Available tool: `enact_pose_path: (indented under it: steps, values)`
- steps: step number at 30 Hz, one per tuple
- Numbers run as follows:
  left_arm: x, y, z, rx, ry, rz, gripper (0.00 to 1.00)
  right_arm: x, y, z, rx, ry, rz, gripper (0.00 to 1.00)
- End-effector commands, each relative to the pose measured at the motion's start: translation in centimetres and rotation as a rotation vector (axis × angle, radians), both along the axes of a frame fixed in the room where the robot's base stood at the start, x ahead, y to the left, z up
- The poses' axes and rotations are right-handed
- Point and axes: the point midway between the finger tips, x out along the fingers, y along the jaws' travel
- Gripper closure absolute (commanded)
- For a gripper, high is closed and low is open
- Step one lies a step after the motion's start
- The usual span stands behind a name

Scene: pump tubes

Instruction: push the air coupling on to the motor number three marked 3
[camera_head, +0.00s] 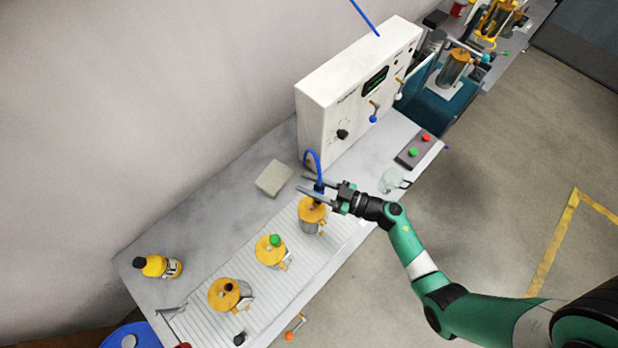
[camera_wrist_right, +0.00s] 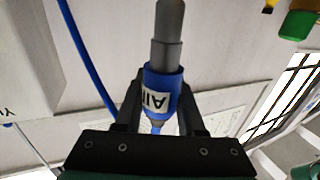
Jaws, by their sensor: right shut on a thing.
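My right gripper (camera_head: 316,188) is shut on the air coupling (camera_head: 319,186), a blue sleeve with a hose curving up from it. In the right wrist view the coupling (camera_wrist_right: 160,82) shows its "AIR" label and a stepped grey tip, clamped between both fingers. In the head view the gripper is over the far motor (camera_head: 312,212), the rightmost in a row of three with orange tops. I cannot tell whether the coupling touches it. The middle motor (camera_head: 271,250) has a green cap. The near motor (camera_head: 225,294) has a dark fitting on top. The motors' number marks are not readable.
A white control box (camera_head: 350,85) with a display and knobs stands behind the gripper. A grey block (camera_head: 273,178) lies left of it. A button box (camera_head: 417,151) sits at the right end.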

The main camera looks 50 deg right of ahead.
Motion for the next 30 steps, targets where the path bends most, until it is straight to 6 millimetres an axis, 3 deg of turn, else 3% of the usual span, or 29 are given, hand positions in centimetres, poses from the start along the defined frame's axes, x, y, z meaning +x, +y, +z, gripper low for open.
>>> enact_pose_path:
  steps: [30]
  values:
    - [-0.01, 0.0, 0.36, 0.0, 0.0, 0.0, 0.5, 0.03, -0.02, -0.3, 0.0, -0.001, 0.0, 1.0]
